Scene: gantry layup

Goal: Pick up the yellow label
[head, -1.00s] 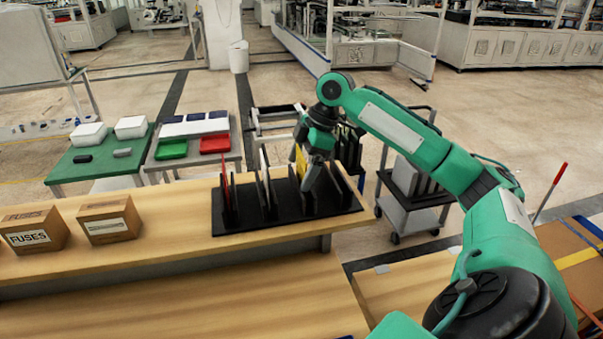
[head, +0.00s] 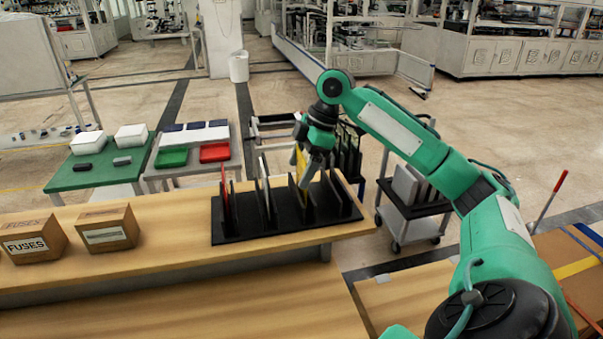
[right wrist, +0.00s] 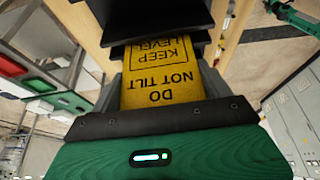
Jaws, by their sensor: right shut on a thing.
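The yellow label (head: 303,163) stands upright among the dark dividers of the black rack (head: 232,228) on the wooden bench. In the right wrist view the label (right wrist: 165,84) shows black print, "DO NOT TILT" and "KEEP LEVEL", upside down. My right gripper (head: 301,167) points down over the right half of the rack and is shut on the yellow label. My left gripper is not in view.
A red sheet (head: 224,190) and a white sheet (head: 265,184) stand in other slots of the rack, close left of my gripper. Two cardboard boxes (head: 108,229) stand at the left of the bench. The bench between boxes and rack is clear.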

